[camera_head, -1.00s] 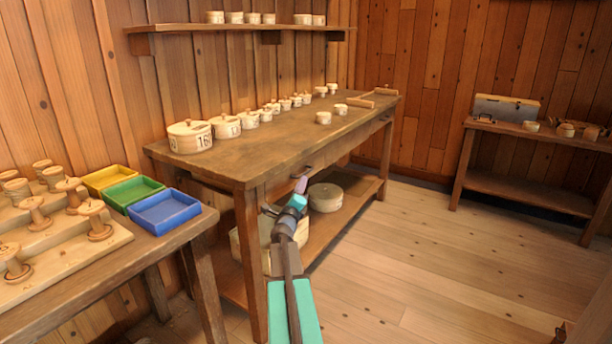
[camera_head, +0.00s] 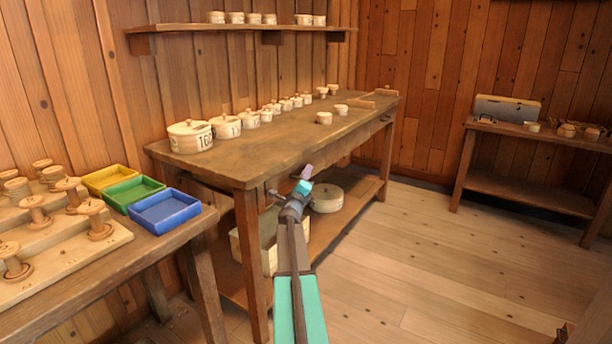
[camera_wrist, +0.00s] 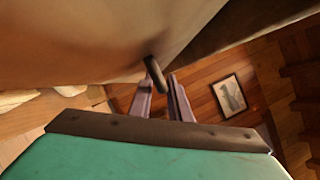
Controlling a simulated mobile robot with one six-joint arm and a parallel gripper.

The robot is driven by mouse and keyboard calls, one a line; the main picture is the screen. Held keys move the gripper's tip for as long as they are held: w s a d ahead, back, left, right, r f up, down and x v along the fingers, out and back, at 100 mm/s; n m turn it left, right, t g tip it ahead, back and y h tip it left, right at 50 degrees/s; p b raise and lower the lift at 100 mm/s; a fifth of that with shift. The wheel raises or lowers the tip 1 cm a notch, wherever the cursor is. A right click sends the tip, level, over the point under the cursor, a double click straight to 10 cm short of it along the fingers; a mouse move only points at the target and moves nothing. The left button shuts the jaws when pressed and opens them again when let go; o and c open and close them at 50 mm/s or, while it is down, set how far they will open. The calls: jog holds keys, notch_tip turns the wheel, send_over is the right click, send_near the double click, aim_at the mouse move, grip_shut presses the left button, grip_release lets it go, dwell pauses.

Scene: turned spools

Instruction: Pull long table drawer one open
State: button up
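The long table (camera_head: 260,165) stands along the back wall, with its drawer front side facing the floor area. A second small dark handle (camera_head: 385,118) shows near its far end. My gripper (camera_head: 306,172) is at the table's front edge and covers the nearer handle in the head view. In the wrist view a dark bar handle (camera_wrist: 155,74) juts from the wooden front (camera_wrist: 95,45). The two purple fingers of my gripper (camera_wrist: 161,95) stand apart, with the handle's end between them. I cannot tell whether either finger touches it. The drawer looks closed.
Several lidded round boxes (camera_head: 190,136) stand on the tabletop. A round box (camera_head: 326,198) and a crate (camera_head: 268,255) sit on the lower shelf. Left is a bench with a blue tray (camera_head: 165,211) and spools. The floor (camera_head: 430,260) on the right is clear.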

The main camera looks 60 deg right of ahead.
grip_shut()
jog(key=shift+a+f, duration=0.1)
jog(key=shift+a, duration=0.05)
